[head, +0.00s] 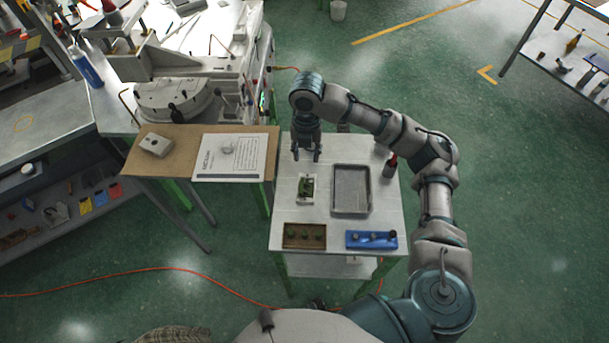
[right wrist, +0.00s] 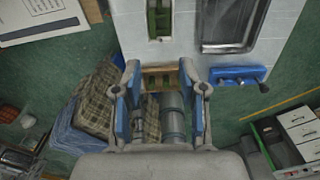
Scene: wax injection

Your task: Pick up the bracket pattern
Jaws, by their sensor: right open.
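A green piece (head: 306,187), which looks like the bracket pattern, lies in a white frame or plate (head: 307,200) on the small white table (head: 283,205). The green piece also shows at the top of the right wrist view (right wrist: 160,18). My right gripper (head: 307,154) is open and empty, pointing down on the far side of the green piece and apart from it. In the right wrist view its blue-padded fingers (right wrist: 160,75) stand apart, with the brown box seen beyond them. My left gripper is not in view.
A grey metal tray (head: 335,205) is right of the green piece. A brown box (head: 305,246) with green pieces and a blue holder (head: 371,241) stand at the near edge. A dark bottle (head: 390,167) is at the right edge. A board with a paper (head: 225,168) adjoins on the left.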

